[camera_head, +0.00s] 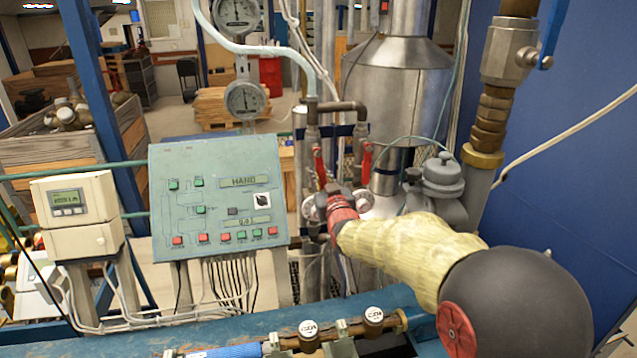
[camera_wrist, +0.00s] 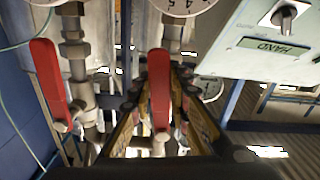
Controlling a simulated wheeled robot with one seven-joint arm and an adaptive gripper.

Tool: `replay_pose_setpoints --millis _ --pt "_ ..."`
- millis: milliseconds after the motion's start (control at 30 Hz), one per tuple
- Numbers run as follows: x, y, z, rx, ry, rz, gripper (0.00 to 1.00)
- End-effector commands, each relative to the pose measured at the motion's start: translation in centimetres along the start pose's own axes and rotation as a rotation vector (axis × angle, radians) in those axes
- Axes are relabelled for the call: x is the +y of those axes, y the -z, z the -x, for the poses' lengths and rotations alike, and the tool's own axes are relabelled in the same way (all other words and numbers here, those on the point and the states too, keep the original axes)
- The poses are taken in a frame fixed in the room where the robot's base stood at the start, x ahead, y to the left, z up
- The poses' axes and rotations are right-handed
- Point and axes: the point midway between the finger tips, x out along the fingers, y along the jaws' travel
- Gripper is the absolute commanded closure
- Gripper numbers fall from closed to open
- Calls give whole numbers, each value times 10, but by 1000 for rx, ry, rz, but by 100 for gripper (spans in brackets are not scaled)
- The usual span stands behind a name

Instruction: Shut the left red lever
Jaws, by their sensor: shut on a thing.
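Two red levers sit on vertical pipe valves behind the control box in the head view. The left red lever (camera_head: 319,163) stands roughly upright along its pipe; the right red lever (camera_head: 367,160) is beside it, also roughly upright. My gripper (camera_head: 329,190) reaches in from the right at the lower part of the left lever and partly hides it. In the wrist view, where left and right appear swapped, the left lever (camera_wrist: 159,82) lies between the fingers of my gripper (camera_wrist: 158,104), which is shut on it. The right lever (camera_wrist: 49,82) stands apart from the fingers there.
A green control box (camera_head: 215,195) stands close on the left, and shows in the wrist view (camera_wrist: 280,45). Gauges (camera_head: 245,98) rise above it. A metal tank (camera_head: 395,85) is behind the levers. A blue wall (camera_head: 560,130) bounds the right, near a brass-fitted pipe (camera_head: 492,105).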

Motion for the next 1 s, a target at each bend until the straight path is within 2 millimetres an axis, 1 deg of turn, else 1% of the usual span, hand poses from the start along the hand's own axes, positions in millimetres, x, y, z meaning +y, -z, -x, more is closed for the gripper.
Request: replay_pose_setpoints --millis 100,400,700,1000 --pt "8 -4 0 3 -2 97 100" --pt "28 1 0 3 -3 381 100" --pt "47 12 0 2 -3 665 100" --pt "59 27 0 2 -3 904 100"
